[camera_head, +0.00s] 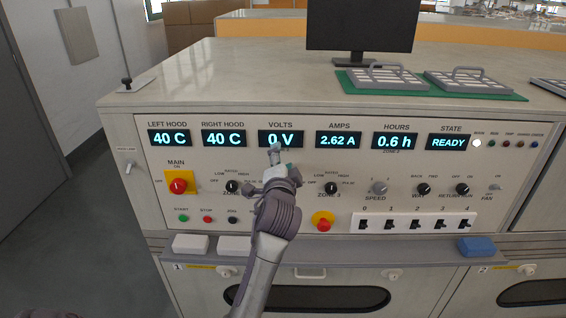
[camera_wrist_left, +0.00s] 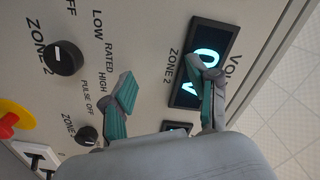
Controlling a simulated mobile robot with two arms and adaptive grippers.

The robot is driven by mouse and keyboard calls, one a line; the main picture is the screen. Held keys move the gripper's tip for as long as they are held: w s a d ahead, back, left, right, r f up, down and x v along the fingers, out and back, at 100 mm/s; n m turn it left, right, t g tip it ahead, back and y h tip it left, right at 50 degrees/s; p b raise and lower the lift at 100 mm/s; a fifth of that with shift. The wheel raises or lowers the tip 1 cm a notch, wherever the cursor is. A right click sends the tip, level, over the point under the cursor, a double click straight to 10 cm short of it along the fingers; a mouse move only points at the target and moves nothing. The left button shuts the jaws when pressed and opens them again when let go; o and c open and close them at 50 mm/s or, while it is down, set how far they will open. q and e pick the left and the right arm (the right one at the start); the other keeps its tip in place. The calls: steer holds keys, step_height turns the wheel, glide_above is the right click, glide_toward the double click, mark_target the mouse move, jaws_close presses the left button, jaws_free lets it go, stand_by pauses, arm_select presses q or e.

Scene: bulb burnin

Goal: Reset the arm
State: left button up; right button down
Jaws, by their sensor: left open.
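My left gripper (camera_head: 270,168) is in front of the control panel (camera_head: 150,150), below the VOLTS display (camera_head: 268,138). In the left wrist view its two teal-padded fingers (camera_wrist_left: 165,93) are spread apart with nothing between them. One fingertip overlaps the VOLTS display (camera_wrist_left: 187,88), which reads 0 V. Beyond the other finger are the black knobs, one of them the larger Zone 2 knob (camera_wrist_left: 64,58). I cannot tell whether a fingertip touches the panel.
The panel has a red main switch (camera_head: 178,186), a red button (camera_head: 323,221) and several black switches (camera_head: 390,224). White blocks (camera_head: 190,244) and a blue block (camera_head: 477,246) sit on the ledge below. A monitor (camera_head: 361,25) and trays on a green mat (camera_head: 505,97) stand on top.

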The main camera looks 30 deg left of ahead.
arm_select(q)
steer(key=shift+s+d+r, duration=0.1)
steer(key=shift+s, duration=0.1)
steer(key=s+d+f+n+g+h, duration=0.1)
steer(key=s+d+f+g+h, duration=0.25)
steer(key=s+f, duration=0.55)
steer(key=s+d+f+n+g+h, duration=0.2)
steer(key=s+d+f, duration=0.35)
steer(key=f, duration=0.55)
steer(key=s+d+f+n+g+h, duration=0.1)
steer(key=s+d+f+g+h, duration=0.2)
steer(key=s, duration=0.7)
steer(key=s+d+f+g+h, duration=0.1)
steer(key=s+d+f+g, duration=0.35)
steer(key=s, duration=0.55)
step_height(320, 180, down, 24)
steer(key=s+p, duration=0.1)
steer(key=s+a+f+g+p, duration=0.1)
steer(key=s+a+f, duration=0.1)
steer(key=s+f, duration=1.3)
steer(key=shift+s+a+f+p, duration=0.15)
steer(key=shift+s+a+p, duration=0.2)
steer(key=shift+s, duration=0.65)
